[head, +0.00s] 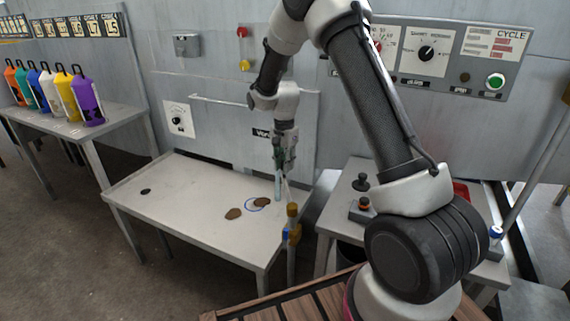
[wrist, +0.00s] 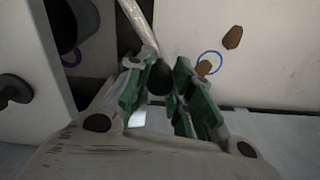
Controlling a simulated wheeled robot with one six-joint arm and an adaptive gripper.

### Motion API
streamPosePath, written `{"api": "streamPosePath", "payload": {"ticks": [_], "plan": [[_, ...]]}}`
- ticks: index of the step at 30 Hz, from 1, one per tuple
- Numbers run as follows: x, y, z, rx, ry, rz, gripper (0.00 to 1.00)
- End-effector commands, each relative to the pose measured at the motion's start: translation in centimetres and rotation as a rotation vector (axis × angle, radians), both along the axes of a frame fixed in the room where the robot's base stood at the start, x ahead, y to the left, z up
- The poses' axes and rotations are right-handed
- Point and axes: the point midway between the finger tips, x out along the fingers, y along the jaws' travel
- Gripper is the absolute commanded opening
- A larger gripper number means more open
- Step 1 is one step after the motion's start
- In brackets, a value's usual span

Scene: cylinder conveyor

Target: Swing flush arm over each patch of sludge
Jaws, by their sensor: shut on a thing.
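The white table (head: 185,208) carries two brown sludge patches, a left one (head: 233,214) and a right one (head: 262,202). A thin blue ring (head: 249,207) on the tabletop overlaps the right patch. Both patches and the ring also show in the wrist view (wrist: 233,37). My gripper (head: 281,165) is above the table's right end, to the right of the patches. In the wrist view its green-padded fingers (wrist: 160,88) are shut around the dark end of the flush arm (wrist: 141,27), a pale tube. The grip is partly hidden in the head view.
A post with yellow and blue fittings (head: 292,212) stands at the table's right front edge. A dark drain hole (head: 146,191) is at the table's left. Coloured bottles (head: 87,100) stand on the far left table.

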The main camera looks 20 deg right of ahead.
Motion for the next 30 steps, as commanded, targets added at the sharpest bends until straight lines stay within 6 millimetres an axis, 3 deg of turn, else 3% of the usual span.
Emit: {"api": "streamPosePath", "payload": {"ticks": [2,3,6,7,15,19,30], "plan": [[0.1,0.0,0.0,0.0,-0.002,-0.001,0.0],[0.1,0.0,0.0,0.0,-0.002,-0.001,0.26],[0.0,0.0,0.0,0.0,-0.001,-0.001,0.44],[0.0,0.0,0.0,0.0,-0.001,-0.001,0.46],[0.0,0.0,0.1,0.001,-0.001,-0.001,0.46],[0.1,0.0,1.0,0.001,-0.003,-0.001,0.46],[0.1,0.0,8.7,0.001,-0.004,-0.001,0.46]]}}
